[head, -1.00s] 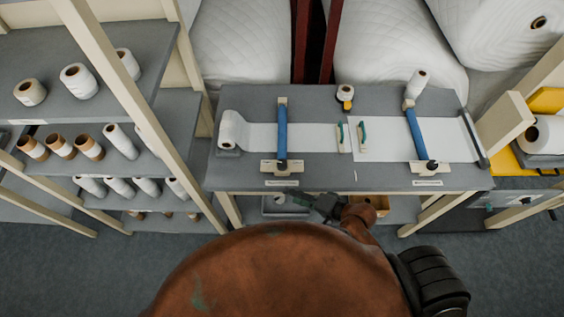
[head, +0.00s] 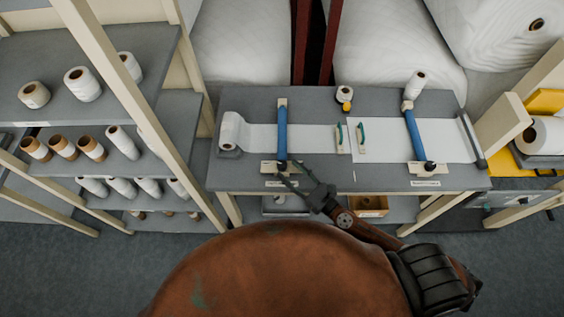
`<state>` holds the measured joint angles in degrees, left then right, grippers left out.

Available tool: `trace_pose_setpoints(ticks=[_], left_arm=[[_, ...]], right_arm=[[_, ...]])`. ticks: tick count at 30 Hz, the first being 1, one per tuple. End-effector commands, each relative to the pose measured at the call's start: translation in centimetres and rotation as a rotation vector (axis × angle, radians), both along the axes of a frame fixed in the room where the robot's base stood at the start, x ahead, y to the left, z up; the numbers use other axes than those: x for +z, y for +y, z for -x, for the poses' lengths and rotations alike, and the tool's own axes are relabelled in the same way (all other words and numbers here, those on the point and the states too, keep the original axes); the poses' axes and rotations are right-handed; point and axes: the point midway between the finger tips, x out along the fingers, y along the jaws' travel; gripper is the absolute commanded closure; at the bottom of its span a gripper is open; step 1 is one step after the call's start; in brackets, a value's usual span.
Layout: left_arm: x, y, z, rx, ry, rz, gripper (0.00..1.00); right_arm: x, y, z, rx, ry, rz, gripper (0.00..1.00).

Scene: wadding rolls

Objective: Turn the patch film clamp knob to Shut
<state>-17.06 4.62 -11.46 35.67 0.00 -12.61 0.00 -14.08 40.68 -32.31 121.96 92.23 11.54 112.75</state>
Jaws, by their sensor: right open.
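Two blue clamp bars lie across white film strips on the grey bench (head: 375,178). The left bar (head: 282,130) ends at the front in a pale plate with a dark knob (head: 282,166). The right bar (head: 414,135) ends in a similar plate with a black knob (head: 429,166). The labels on the bench's front edge are too small to read, so I cannot tell which clamp is for patch film. My right gripper (head: 291,174) is open and empty, its fingers close to the left knob; whether they touch it is unclear. My left gripper is out of view.
A white roll (head: 231,132) feeds the left strip. Teal-handled tools (head: 361,138) lie mid-bench. A small roll (head: 345,94) and an upright roll (head: 416,84) stand at the back. A rack with rolls (head: 82,83) stands left; a cardboard box (head: 370,205) sits below the bench.

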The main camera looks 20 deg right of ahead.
Motion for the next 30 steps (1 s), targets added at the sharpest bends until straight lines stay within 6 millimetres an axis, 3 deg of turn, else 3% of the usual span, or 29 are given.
trace_pose_setpoints(ticks=[3,9,20,30], left_arm=[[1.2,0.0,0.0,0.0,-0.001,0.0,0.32],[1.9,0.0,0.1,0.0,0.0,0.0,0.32],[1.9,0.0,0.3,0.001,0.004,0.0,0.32],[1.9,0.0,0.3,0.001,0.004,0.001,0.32]], right_arm=[[0.5,1.0,-1.8,0.001,-0.002,0.0,0.54],[0.2,2.0,-3.7,0.001,-0.002,0.001,0.54],[0.0,2.3,-4.1,0.002,-0.001,0.003,0.54],[0.0,2.3,-4.1,0.002,-0.002,0.003,0.78]])
